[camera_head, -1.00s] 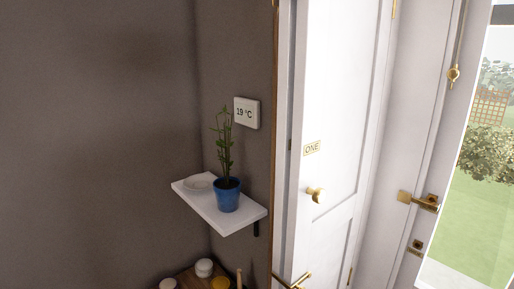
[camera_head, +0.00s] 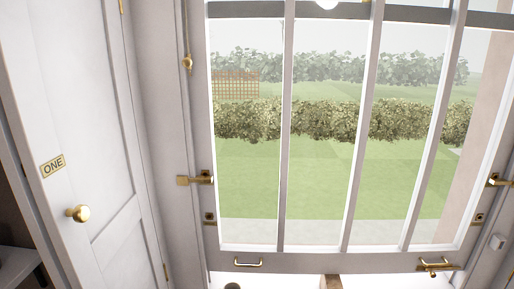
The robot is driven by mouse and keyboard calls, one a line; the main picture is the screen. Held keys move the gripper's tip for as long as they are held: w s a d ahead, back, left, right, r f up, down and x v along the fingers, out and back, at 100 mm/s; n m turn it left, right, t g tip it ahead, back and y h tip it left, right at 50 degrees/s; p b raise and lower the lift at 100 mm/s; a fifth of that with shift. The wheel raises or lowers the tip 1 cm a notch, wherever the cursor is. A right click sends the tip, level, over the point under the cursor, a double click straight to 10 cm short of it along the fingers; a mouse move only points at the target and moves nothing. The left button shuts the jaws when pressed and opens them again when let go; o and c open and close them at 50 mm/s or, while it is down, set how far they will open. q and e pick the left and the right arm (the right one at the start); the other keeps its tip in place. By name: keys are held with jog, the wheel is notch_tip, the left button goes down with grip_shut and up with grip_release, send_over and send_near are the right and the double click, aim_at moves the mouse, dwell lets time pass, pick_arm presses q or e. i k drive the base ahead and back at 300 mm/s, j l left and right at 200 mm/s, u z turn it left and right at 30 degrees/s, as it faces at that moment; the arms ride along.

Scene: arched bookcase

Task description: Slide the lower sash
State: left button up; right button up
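The window's lower sash (camera_head: 330,260) faces me in the head view. It is a white frame with upright white bars and clear panes. A brass pull (camera_head: 247,264) is on its bottom rail at the left. Another brass fitting (camera_head: 434,267) is on the rail at the right. A grey horizontal band (camera_head: 340,17) crosses near the top of the picture. I cannot tell whether the sash is fully down. Neither of my grippers is in view.
Brass fittings sit on the left jamb (camera_head: 195,180) and right jamb (camera_head: 498,182). A white door marked ONE (camera_head: 52,166) with a brass knob (camera_head: 78,213) stands at the left. A small brown object (camera_head: 331,282) shows below the sash, cut off. Hedge and lawn lie outside.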

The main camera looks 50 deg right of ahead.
aim_at(404, 258)
jog(key=z, duration=2.1)
